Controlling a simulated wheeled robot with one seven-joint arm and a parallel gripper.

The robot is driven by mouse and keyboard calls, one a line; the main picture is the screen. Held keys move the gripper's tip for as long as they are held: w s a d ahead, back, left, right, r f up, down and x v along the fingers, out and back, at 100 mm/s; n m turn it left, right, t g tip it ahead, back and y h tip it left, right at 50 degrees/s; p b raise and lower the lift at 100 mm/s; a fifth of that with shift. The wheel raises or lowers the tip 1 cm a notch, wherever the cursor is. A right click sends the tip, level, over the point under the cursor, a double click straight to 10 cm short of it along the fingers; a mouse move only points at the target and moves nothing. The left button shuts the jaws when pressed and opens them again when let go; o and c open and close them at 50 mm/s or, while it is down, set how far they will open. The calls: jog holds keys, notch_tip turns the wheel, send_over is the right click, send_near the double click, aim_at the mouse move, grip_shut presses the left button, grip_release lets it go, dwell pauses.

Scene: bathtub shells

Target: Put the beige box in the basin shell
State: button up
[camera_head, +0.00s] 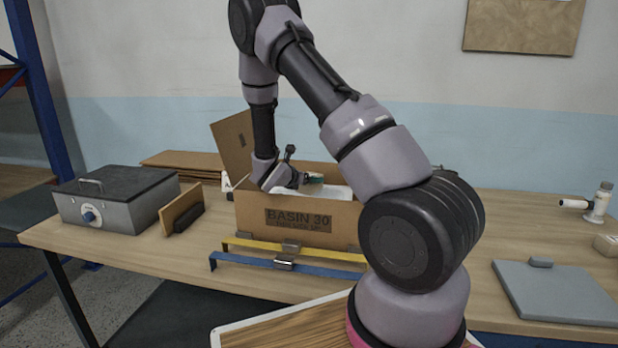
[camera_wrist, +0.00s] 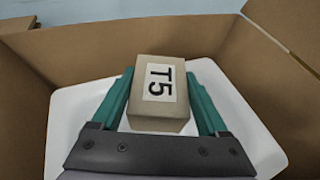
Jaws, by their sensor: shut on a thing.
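The beige box (camera_wrist: 183,112), labelled T5, is between the green fingers of my gripper (camera_wrist: 159,76) in the wrist view. My gripper is shut on it. The white basin shell (camera_wrist: 70,125) lies below and around them, inside an open cardboard carton (camera_wrist: 27,85). In the head view my gripper (camera_head: 312,179) is down in the carton (camera_head: 290,215) marked BASIN 30. Part of the white shell (camera_head: 333,191) shows there over the carton's front wall. I cannot tell whether the beige box touches the shell's floor.
Carton walls rise around my gripper, and a tall flap (camera_head: 233,140) stands at its left. Yellow (camera_head: 300,250) and blue (camera_head: 310,269) straps lie in front. A grey metal unit (camera_head: 115,205) and a brown board (camera_head: 180,208) stand left. A grey panel (camera_head: 555,293) lies right.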

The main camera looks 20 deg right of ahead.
jog(key=shift+f, duration=0.2)
jog(key=o, duration=1.5)
